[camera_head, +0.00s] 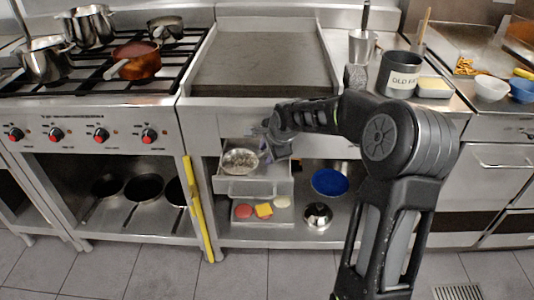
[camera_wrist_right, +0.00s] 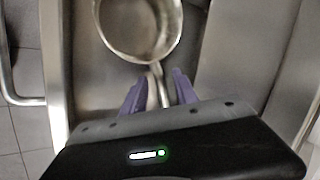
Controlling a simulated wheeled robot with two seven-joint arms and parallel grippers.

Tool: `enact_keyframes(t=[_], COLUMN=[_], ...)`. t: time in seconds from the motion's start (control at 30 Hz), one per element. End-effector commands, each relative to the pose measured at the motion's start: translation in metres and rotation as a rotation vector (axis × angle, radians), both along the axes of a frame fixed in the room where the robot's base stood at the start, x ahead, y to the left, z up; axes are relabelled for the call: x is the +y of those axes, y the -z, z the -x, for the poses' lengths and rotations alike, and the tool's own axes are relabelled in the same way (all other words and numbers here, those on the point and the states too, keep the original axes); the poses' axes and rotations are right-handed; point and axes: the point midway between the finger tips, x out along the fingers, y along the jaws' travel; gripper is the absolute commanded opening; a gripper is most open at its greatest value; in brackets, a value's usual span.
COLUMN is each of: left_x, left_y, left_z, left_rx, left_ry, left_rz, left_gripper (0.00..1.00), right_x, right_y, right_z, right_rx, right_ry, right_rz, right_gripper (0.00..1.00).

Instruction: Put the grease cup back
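The grease cup (camera_head: 240,161), a round metal cup with a handle, sits in the pulled-out drawer (camera_head: 254,187) under the griddle. In the right wrist view, the cup (camera_wrist_right: 138,28) is at the top with its handle pointing toward my right gripper (camera_wrist_right: 157,80). Its two purple fingers stand apart on either side of the handle, with some gap visible. In the head view, my right gripper (camera_head: 266,135) reaches over the drawer's right side, partly hidden by my own arm. My left gripper is not in view.
The flat griddle (camera_head: 262,60) is above the drawer. A grey "OLD FAT" container (camera_head: 399,78) stands on the counter at right. A lower tray (camera_head: 262,214) holds colored items; a blue bowl (camera_head: 330,182) is beside it. A yellow upright bar (camera_head: 199,210) is left of the drawer.

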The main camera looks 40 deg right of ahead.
Motion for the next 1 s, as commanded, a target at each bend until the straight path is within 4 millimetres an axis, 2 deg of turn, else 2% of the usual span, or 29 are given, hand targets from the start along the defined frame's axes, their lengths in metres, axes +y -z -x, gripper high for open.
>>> enact_keyframes(t=[0.5,0.7,1.0], left_x=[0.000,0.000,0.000], left_y=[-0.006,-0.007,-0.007], left_z=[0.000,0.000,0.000], left_rx=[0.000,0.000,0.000], left_ry=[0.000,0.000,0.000], left_rz=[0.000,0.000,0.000], left_gripper=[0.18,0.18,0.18], right_x=[0.010,0.012,0.012], right_y=[-0.083,-0.095,-0.095], right_z=[0.048,0.057,0.057], right_rx=[-0.004,-0.001,-0.001], right_ry=[0.001,-0.001,-0.001], right_rz=[0.002,0.001,0.001], right_gripper=[0.35,0.35,0.35])
